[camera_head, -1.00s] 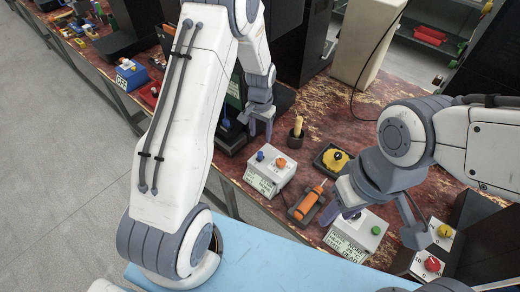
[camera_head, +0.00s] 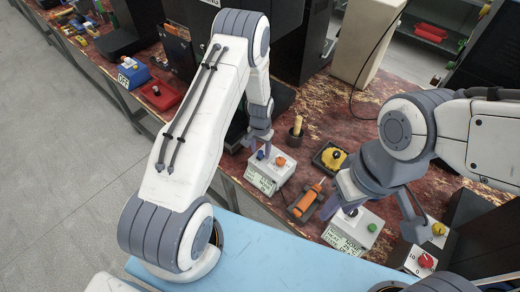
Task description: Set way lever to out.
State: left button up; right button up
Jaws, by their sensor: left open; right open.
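No label reading "way" or "out" is legible, so I cannot tell for sure which part is the way lever. An orange-handled lever-like piece (camera_head: 305,203) lies tilted on a dark base on the worn red bench. My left gripper (camera_head: 259,147) is open and points down just behind a white box (camera_head: 262,178) with a blue knob (camera_head: 260,155) and an orange knob (camera_head: 281,161). I cannot tell whether it touches the box. My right gripper (camera_head: 375,215) is open, its fingers spread over a second white box (camera_head: 347,233) with a green button (camera_head: 372,227).
A yellow knob on a dark square base (camera_head: 333,158) and a wooden-handled piece in a dark cup (camera_head: 296,130) stand behind. A box with a red knob (camera_head: 427,261) is at right. A light blue surface (camera_head: 265,250) lies in front.

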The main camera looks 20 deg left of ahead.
pick_arm(q)
grip_shut()
dwell(1.3)
